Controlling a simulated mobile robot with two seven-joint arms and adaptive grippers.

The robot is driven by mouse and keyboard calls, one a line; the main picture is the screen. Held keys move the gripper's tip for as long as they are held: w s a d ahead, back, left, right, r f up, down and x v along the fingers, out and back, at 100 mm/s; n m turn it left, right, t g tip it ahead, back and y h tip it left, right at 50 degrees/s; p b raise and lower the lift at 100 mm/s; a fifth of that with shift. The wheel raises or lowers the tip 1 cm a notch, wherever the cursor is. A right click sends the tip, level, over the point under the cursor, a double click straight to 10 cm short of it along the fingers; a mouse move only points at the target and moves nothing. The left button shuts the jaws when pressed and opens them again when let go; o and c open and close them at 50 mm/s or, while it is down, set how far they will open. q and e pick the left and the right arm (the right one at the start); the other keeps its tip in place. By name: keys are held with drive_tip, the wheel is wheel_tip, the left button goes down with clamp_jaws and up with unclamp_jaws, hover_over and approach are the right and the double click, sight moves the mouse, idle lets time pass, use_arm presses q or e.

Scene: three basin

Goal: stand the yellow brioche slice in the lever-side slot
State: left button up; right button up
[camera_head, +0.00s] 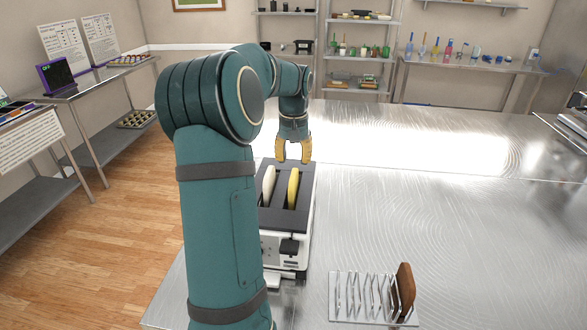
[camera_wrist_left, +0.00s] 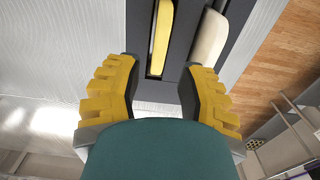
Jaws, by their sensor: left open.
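A toaster (camera_head: 309,215) with a dark top and two long slots stands on the steel table; its black lever (camera_head: 289,247) is on the near face. The yellow brioche slice (camera_head: 293,188) stands on edge in the right slot, in line with the lever. A pale slice (camera_head: 268,185) stands in the left slot. The wrist view also shows the yellow slice (camera_wrist_left: 162,38) and the pale slice (camera_wrist_left: 208,38). My left gripper (camera_head: 293,153) is open and empty, above the toaster's far end, apart from both slices. It also shows in the wrist view (camera_wrist_left: 163,72). My right gripper is out of view.
A wire rack (camera_head: 345,297) stands on the table at the near right, with a brown slice (camera_head: 404,292) upright at its right end. My left arm hides part of the toaster's left side. Shelves stand at the back.

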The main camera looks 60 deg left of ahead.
use_arm(q)
wheel_tip(320, 180, up, 6)
drive_tip(key=shift+r+p, duration=0.15)
drive_tip(key=shift+p, duration=0.25)
idle(0.5)
